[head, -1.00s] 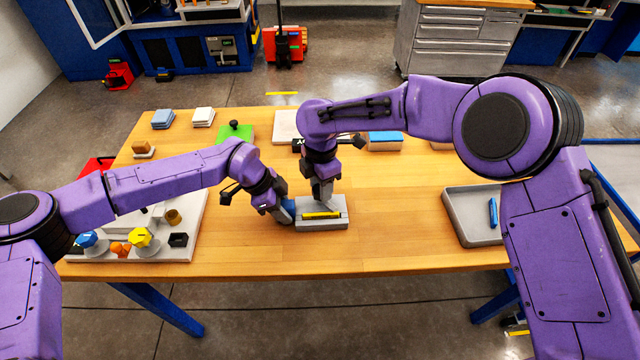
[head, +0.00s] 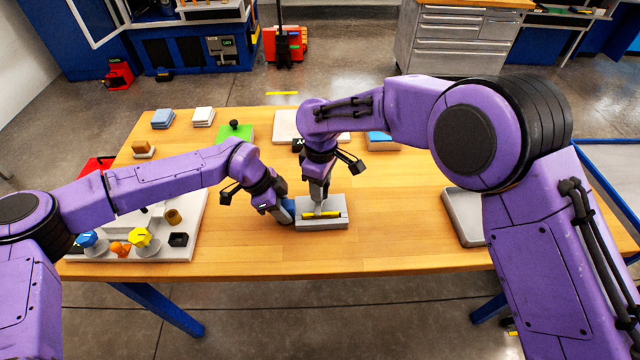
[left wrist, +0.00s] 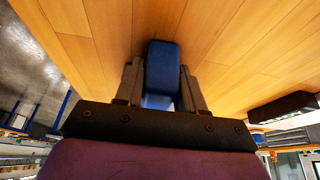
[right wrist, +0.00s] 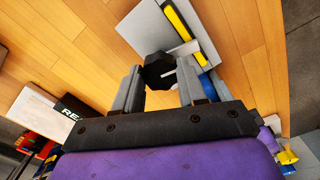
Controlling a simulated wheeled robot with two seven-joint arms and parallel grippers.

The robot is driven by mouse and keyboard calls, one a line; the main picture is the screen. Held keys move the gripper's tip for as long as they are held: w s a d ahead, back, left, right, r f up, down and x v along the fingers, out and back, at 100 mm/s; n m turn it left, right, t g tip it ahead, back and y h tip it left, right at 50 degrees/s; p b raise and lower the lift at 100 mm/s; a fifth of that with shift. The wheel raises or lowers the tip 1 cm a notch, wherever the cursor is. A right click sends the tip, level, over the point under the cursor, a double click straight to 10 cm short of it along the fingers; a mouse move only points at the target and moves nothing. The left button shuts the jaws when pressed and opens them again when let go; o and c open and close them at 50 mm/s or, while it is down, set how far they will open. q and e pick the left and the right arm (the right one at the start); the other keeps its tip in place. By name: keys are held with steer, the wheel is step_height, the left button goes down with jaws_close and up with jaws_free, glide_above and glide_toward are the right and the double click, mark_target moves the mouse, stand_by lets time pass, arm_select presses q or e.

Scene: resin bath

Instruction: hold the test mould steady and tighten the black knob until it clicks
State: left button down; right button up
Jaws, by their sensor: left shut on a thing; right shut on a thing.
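The test mould is a grey block (head: 322,225) with a yellow bar (head: 332,214) on top, near the table's front middle. It also shows in the right wrist view (right wrist: 143,28). A blue grip (left wrist: 161,72) sits at its left end. My left gripper (head: 287,211) is shut on this blue grip, low over the table. My right gripper (head: 319,204) points down on the mould. In the right wrist view its fingers are closed around the black knob (right wrist: 158,70), which has a faceted outline. The knob is hidden by the fingers in the head view.
A pale board (head: 190,225) with coloured knobs lies at the left. A grey tray (head: 463,217) stands at the right, partly behind my right arm. A green block with a black ball knob (head: 235,131) and several stacked pads are at the back. The wood around the mould is clear.

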steer(key=shift+a+m, duration=0.1)
steer(key=shift+m, duration=1.4)
steer(key=o, duration=1.1)
step_height(320, 180, up, 12)
steer(key=shift+r, duration=0.1)
